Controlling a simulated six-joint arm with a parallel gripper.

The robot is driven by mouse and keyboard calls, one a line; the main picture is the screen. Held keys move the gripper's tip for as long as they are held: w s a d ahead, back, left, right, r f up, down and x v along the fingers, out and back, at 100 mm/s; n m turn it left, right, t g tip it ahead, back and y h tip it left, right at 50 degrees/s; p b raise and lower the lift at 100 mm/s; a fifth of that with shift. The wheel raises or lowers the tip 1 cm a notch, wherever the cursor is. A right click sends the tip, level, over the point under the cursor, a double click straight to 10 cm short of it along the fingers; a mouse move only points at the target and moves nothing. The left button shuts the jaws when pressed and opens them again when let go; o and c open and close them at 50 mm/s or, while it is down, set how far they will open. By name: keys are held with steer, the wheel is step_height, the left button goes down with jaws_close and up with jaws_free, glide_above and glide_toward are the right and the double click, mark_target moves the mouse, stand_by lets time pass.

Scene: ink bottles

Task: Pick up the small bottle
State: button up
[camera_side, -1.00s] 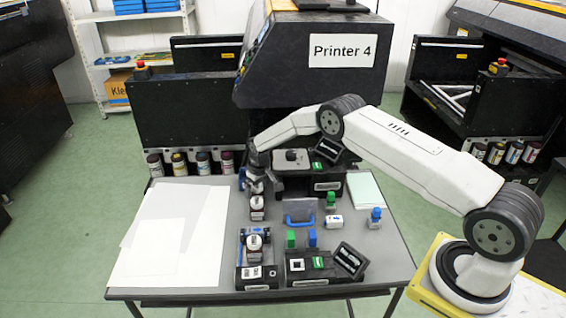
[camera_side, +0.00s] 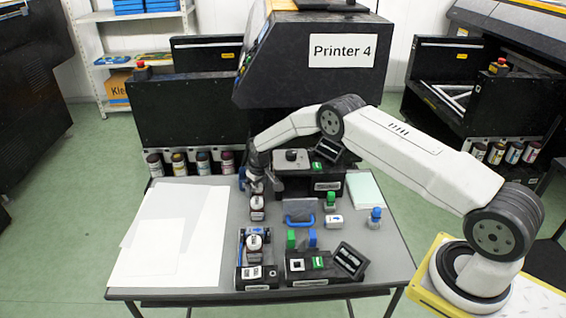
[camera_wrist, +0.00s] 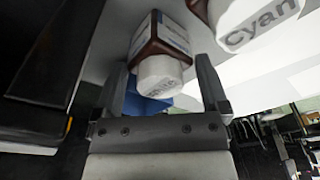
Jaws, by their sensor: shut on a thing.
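The small bottle (camera_wrist: 174,34) is brown with a pale label and a white faceted cap. In the wrist view it stands between the two fingers of my gripper (camera_wrist: 166,88), which is shut on it. In the side view my gripper (camera_side: 259,187) is low over the back left of the grey table, and it mostly hides the held bottle. A larger bottle with a white cap marked "Cyan" (camera_wrist: 252,22) is close by on the right in the wrist view. In the side view a bottle (camera_side: 257,208) stands just in front of my gripper.
Another bottle (camera_side: 254,243) sits in a black holder at the front. A blue-handled item (camera_side: 300,219), small green and blue pieces and a white bottle (camera_side: 333,221) stand to the right. White sheets (camera_side: 155,245) cover the left side. Printer 4 (camera_side: 310,60) stands behind.

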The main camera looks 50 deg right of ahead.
steer(key=shift+r, duration=0.15)
steer(key=shift+r, duration=4.9)
step_height(320, 180, up, 5)
steer(key=s+d+n+g+y, duration=0.2)
steer(key=s+d+n, duration=0.2)
steer(key=s+n, duration=1.2)
step_height(320, 180, down, 7)
steer(key=w+n, duration=0.2)
steer(key=shift+w+d, duration=0.2)
